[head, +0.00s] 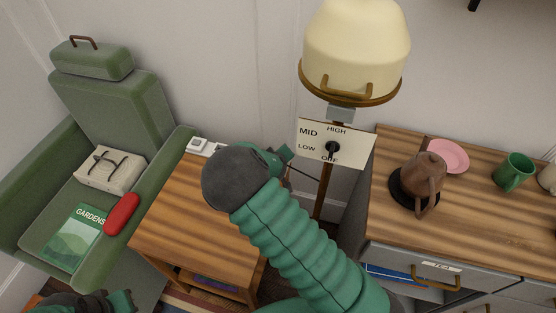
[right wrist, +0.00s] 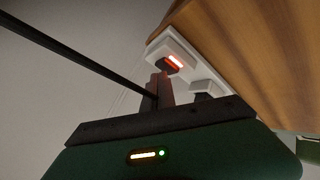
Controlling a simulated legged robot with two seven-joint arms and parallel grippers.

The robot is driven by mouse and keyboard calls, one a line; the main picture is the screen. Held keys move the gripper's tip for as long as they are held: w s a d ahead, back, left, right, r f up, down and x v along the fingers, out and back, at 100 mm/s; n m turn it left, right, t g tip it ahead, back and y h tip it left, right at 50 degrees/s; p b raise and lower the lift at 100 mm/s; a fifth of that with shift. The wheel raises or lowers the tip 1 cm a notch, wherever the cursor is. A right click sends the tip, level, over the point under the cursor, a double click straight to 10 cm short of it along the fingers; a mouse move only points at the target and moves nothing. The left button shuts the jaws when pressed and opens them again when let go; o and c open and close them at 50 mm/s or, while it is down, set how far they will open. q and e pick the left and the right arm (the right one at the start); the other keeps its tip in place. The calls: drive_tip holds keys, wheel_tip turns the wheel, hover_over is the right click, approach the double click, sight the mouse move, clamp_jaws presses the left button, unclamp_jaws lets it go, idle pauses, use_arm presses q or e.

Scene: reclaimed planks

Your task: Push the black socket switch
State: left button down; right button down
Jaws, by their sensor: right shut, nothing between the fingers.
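A white socket strip (right wrist: 153,47) runs along the edge of a wooden top in the right wrist view. A dark switch (right wrist: 168,69) with a glowing red bar sits on it. The shut, empty fingers of my right gripper (right wrist: 161,79) point at this switch, their tips very close; I cannot tell whether they touch. In the head view, part of the white strip (head: 197,144) shows behind the small wooden table, and my right arm hides the rest. My left gripper (head: 122,301) is at the bottom left edge, partly cut off; its jaw state is unclear.
A lamp (head: 356,45) with a dial plate (head: 309,146) stands behind my right arm. A dark bar crosses beside my fingers in the wrist view. A green armchair (head: 112,105) is left of the small table (head: 190,215); a cabinet with a brown kettle (head: 424,178) is right.

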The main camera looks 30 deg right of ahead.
drive_tip(key=shift+r, duration=0.3)
wheel_tip(320, 180, up, 6)
drive_tip(key=p, duration=0.6)
